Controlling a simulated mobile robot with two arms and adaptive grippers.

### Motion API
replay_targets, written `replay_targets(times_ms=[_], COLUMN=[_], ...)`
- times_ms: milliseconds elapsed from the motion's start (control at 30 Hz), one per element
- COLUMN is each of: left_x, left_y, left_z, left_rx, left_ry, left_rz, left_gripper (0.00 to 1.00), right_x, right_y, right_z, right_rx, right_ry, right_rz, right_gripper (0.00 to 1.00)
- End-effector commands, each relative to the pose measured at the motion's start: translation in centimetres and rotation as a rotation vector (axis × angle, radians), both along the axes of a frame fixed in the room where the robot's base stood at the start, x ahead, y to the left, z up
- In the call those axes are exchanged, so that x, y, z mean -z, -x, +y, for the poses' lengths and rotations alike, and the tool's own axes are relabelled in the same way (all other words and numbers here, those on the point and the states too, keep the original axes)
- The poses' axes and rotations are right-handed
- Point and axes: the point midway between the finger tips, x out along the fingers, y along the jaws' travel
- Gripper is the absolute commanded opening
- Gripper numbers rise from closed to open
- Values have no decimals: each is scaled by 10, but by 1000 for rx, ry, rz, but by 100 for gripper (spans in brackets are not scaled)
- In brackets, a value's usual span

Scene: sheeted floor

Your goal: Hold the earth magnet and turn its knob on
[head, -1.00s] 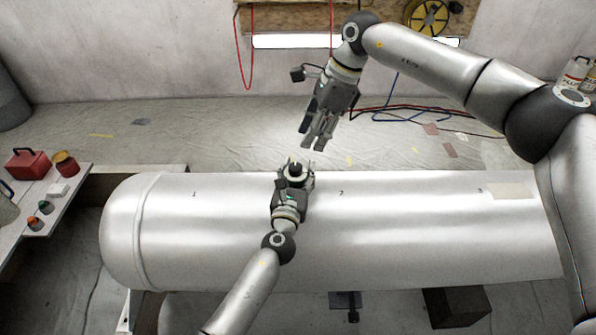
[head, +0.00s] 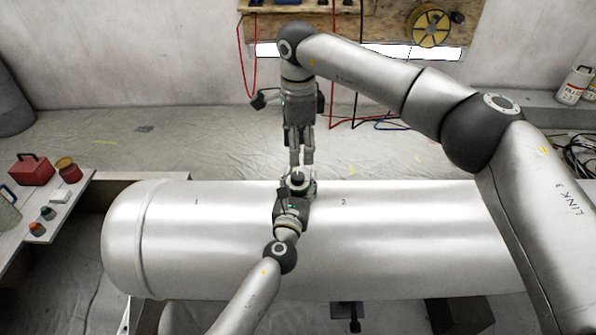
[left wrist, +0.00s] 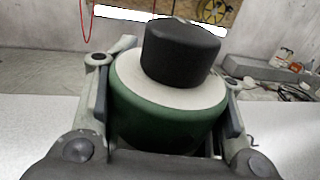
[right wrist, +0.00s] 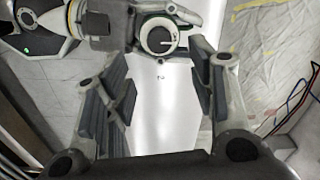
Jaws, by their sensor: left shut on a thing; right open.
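The earth magnet (left wrist: 150,115) is a green cylinder with a pale top and a black knob (left wrist: 181,52). My left gripper (head: 297,187) has its fingers shut around the green body, one on each side, at the tank's upper edge in the head view. The right wrist view shows the knob (right wrist: 160,40) from above, with a pale line across it, beyond my fingertips. My right gripper (head: 301,163) is open and empty, pointing down just above the knob in the head view. I cannot tell the exact gap between them.
The big silver tank (head: 410,235) lies across the middle, marked 1 and 2. A side table (head: 50,215) at left carries a red box (head: 31,170) and small coloured items. Cables (head: 350,115) hang and lie behind. The tank top right of the magnet is clear.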

Motion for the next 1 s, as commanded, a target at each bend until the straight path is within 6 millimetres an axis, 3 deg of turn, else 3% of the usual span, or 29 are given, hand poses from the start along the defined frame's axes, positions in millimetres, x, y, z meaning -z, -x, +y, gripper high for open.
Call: replay_targets(times_ms=[200,400,833,1000], left_x=[1,1,1,1], left_y=[0,0,0,0], left_z=[0,0,-1,-1], left_rx=[1,1,1,1], left_ry=[0,0,0,0], left_rz=[1,1,1,2], left_gripper=[12,12,12,12], right_x=[46,73,82,82], right_y=[0,0,-1,-1], right_z=[0,1,0,0], right_rx=[0,-1,-1,-1], right_ry=[0,-2,-2,-2], right_rz=[3,1,-1,0], right_gripper=[51,51,51,29])
